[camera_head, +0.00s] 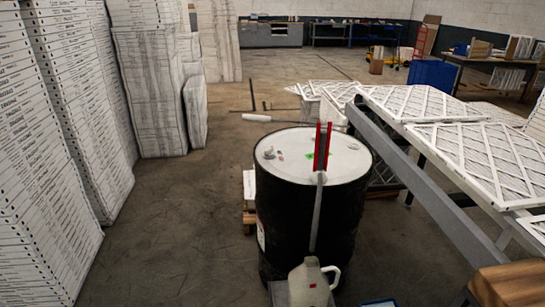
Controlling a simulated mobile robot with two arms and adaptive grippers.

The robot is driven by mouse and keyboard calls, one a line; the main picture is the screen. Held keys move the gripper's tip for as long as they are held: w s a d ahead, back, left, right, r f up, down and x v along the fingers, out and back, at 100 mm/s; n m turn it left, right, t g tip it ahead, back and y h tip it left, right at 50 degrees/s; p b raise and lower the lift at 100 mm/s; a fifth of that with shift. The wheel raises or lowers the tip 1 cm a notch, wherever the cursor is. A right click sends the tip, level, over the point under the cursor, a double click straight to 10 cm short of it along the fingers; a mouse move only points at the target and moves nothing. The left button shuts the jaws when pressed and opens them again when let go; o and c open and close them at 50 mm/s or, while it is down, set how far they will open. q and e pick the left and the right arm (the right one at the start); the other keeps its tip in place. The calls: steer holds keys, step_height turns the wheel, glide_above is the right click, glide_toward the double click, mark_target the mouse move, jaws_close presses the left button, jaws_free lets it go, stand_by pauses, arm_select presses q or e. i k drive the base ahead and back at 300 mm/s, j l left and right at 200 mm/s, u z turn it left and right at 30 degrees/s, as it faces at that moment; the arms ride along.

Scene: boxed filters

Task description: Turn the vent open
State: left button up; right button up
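A black drum (280,215) with a white lid (295,170) stands upright in the middle. Small fittings or marks (269,153) sit on the left part of the lid. I cannot tell which of them is the vent. A red and dark upright piece (322,147) stands at the right of the lid, with a pale strip (317,215) running down the drum's front below it. It hides part of the lid. Neither of my grippers is in view.
A white jug (308,285) stands in front of the drum. White filter stacks (40,150) line the left. Filter panels (480,155) and a grey rail (425,185) crowd the right. The floor (175,225) left of the drum is clear.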

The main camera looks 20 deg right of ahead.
mark_target(268, 152)
steer(key=i+j+z, duration=0.4)
steer(key=i+j, duration=0.8)
